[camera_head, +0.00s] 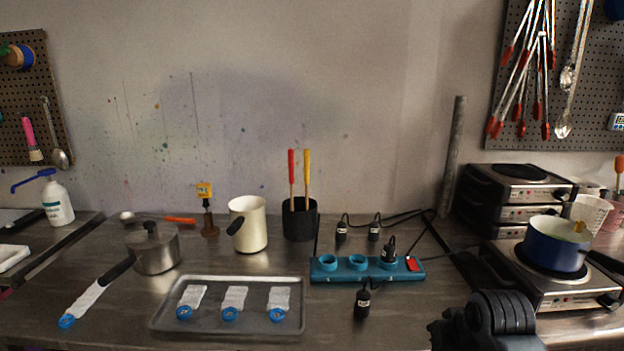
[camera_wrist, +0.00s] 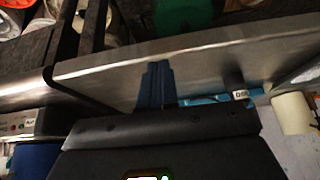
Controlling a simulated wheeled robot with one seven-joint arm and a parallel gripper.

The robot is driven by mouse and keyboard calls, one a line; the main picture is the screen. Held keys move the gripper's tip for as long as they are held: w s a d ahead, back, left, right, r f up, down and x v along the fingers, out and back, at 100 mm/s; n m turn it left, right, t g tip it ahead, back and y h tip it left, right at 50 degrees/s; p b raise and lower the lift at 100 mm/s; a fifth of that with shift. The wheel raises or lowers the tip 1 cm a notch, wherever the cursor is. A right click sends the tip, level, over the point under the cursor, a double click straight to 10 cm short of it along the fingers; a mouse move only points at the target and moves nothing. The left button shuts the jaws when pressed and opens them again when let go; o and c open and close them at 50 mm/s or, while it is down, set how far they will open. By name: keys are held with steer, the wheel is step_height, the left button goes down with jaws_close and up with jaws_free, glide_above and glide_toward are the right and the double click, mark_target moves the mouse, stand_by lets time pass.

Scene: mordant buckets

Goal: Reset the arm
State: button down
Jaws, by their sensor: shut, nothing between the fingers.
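My gripper (camera_wrist: 157,84) shows in the wrist view as dark fingers pressed together, with nothing between them. It is seen against the steel table (camera_wrist: 215,55), and whether it touches anything there I cannot tell. In the head view a black part of my arm (camera_head: 488,322) is at the bottom right, in front of the table's near edge. The fingers cannot be made out there.
A teal power strip (camera_head: 345,270) with black plugs lies left of my arm. A blue pot (camera_head: 553,246) stands on a hot plate (camera_head: 560,288) to the right. A metal tray (camera_head: 228,324), a cream pitcher (camera_head: 251,226) and a lidded saucepan (camera_head: 155,250) stand further left.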

steer(key=s+a+f+t, duration=0.2)
steer(key=s+f, duration=0.6)
steer(key=s, duration=0.3)
steer(key=s+a+t, duration=0.2)
steer(key=s+t, duration=0.1)
steer(key=s, duration=1.3)
steer(key=s+r+t+b, duration=0.1)
steer(key=s+r+t, duration=0.3)
steer(key=s+r, duration=1.2)
steer(key=v, duration=0.3)
steer(key=shift+s, duration=0.45)
steer(key=c, duration=1.8)
jaws_free()
steer(key=shift+d+f, duration=0.1)
steer(key=shift+d, duration=0.05)
